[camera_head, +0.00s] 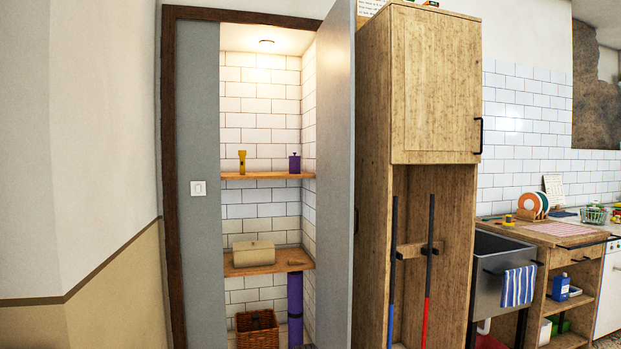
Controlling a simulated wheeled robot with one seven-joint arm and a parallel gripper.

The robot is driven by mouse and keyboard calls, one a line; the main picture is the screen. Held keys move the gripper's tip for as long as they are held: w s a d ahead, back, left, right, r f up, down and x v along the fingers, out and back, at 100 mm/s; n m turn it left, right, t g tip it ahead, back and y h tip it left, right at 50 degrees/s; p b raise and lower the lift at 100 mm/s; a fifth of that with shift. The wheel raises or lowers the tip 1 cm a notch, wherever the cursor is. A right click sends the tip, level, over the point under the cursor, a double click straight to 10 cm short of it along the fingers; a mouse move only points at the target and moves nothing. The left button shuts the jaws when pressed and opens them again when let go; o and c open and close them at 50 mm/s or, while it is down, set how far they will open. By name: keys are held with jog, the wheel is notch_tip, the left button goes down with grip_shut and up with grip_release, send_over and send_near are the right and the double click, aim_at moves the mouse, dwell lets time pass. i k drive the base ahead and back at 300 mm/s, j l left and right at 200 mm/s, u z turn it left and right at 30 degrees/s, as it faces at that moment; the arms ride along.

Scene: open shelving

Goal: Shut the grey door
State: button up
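The grey door (336,190) stands open, swung outward on the right side of a lit, white-tiled closet. Its edge faces me and its right side stands close to the wooden cabinet. A dark handle shows faintly low on its right edge. My gripper is not in view.
Closet shelves (262,176) hold a yellow torch (242,160), a purple bottle (294,163) and a beige box (253,253). A wicker basket (257,330) and purple roll (295,308) stand below. A tall wooden cabinet (435,85) and sink (500,270) are at right.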

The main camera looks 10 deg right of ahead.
aim_at(335, 61)
jog(key=i+l+u, duration=0.1)
jog(key=l+u, duration=0.15)
jog(key=l, duration=0.9)
jog(key=l+u, duration=0.3)
jog(key=l, duration=0.85)
jog(key=l+u, duration=0.15)
jog(key=l, duration=0.5)
jog(key=l+u, duration=0.2)
jog(key=l, duration=0.4)
jog(key=k+l+u, duration=0.15)
jog(key=l, duration=0.5)
jog(key=k+j+z, duration=0.15)
jog(key=k+z, duration=0.2)
jog(key=i, duration=0.05)
